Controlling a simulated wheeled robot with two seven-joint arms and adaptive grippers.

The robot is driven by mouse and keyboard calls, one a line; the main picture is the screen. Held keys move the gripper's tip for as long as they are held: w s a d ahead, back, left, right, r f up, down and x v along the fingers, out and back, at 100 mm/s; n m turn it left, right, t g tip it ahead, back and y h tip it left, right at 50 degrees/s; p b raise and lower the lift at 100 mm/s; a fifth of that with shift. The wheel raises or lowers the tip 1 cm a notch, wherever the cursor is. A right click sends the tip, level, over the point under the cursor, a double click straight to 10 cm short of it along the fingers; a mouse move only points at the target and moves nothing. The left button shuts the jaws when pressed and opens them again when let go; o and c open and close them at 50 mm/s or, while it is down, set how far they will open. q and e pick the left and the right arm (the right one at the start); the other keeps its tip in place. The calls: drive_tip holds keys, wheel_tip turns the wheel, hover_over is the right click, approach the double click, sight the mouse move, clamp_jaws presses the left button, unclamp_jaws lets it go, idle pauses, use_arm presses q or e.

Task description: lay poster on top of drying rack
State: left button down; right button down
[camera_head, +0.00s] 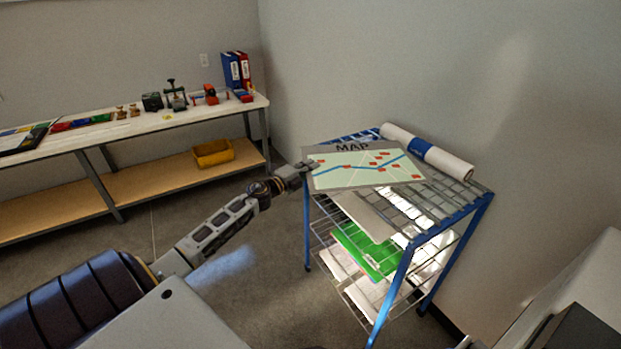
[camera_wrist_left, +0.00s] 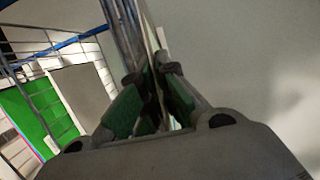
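The poster (camera_head: 365,168) is a flat sheet headed "MAP", with a pale green map, a blue line and red marks. It is over the far left part of the top of the blue-framed drying rack (camera_head: 445,215); I cannot tell whether it touches the wires all over. My left gripper (camera_head: 308,166) is at the poster's left edge. In the left wrist view the fingers (camera_wrist_left: 155,95) are closed on a thin sheet seen edge-on. The right gripper is not in view.
A white roll with a blue band (camera_head: 428,150) lies along the rack top's back edge. Green and white sheets (camera_head: 365,249) lie on lower shelves. A workbench (camera_head: 150,124) with tools and binders stands at the left wall, a yellow bin (camera_head: 213,153) beneath. The rack top's front right is bare.

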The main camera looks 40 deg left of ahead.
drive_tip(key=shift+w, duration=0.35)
use_arm(q)
drive_tip(key=shift+f+b, duration=0.45)
drive_tip(key=shift+f, duration=1.6)
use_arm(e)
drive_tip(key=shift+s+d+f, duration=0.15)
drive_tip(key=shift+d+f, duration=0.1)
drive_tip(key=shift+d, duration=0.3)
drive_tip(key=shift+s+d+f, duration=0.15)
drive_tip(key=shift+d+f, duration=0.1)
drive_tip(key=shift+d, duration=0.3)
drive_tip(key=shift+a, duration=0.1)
